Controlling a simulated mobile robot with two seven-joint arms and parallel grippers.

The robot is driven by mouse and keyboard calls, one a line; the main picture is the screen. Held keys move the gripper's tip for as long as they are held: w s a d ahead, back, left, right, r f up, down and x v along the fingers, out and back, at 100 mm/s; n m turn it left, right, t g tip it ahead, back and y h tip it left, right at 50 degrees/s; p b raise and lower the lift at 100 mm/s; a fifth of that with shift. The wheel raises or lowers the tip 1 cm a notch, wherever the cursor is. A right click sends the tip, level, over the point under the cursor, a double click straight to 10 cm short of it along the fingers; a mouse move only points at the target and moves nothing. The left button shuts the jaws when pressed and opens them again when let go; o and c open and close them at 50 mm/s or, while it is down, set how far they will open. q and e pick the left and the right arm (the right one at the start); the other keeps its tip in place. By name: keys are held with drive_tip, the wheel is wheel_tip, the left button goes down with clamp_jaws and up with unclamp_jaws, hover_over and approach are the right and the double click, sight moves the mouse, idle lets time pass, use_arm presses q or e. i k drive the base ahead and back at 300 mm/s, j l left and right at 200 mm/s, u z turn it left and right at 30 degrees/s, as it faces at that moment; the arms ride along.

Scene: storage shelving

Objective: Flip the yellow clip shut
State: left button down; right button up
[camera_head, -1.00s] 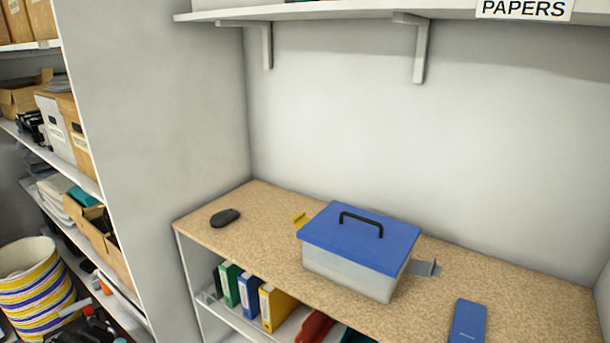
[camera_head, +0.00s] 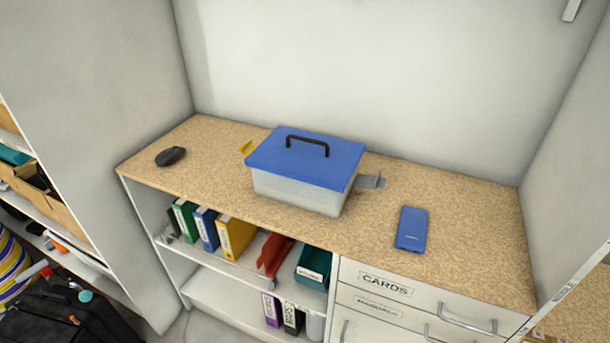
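The yellow clip (camera_head: 246,147) sticks out from the left end of a box, just under its lid's edge, and looks swung open. The box (camera_head: 296,191) has a pale translucent body and stands on the wood-look counter. Its blue lid (camera_head: 305,160) with a black handle sits on top. A grey clip (camera_head: 370,181) sticks out at the box's right end and also looks open. Neither of my grippers is in view.
A black mouse (camera_head: 171,156) lies at the counter's left, and a blue phone-like slab (camera_head: 412,229) at its right. The counter (camera_head: 465,220) is otherwise clear. Binders (camera_head: 236,237) stand on the shelf below. Drawers (camera_head: 390,300) are at front right. A black bag (camera_head: 70,318) is at lower left.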

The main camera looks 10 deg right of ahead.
sight(245, 149)
drive_tip(key=i+j+z, duration=0.15)
drive_tip(key=z, duration=0.5)
drive_tip(key=i+j+z, duration=0.15)
drive_tip(key=j, duration=0.15)
drive_tip(key=i+j+z, duration=0.1)
drive_tip(key=j, duration=0.2)
drive_tip(key=i+j+z, duration=0.15)
drive_tip(key=j, duration=0.15)
drive_tip(key=i+j, duration=0.1)
drive_tip(key=j, duration=0.35)
drive_tip(key=i+j, duration=0.15)
drive_tip(key=j, duration=0.25)
drive_tip(key=i+j+z, duration=0.1)
drive_tip(key=j, duration=0.35)
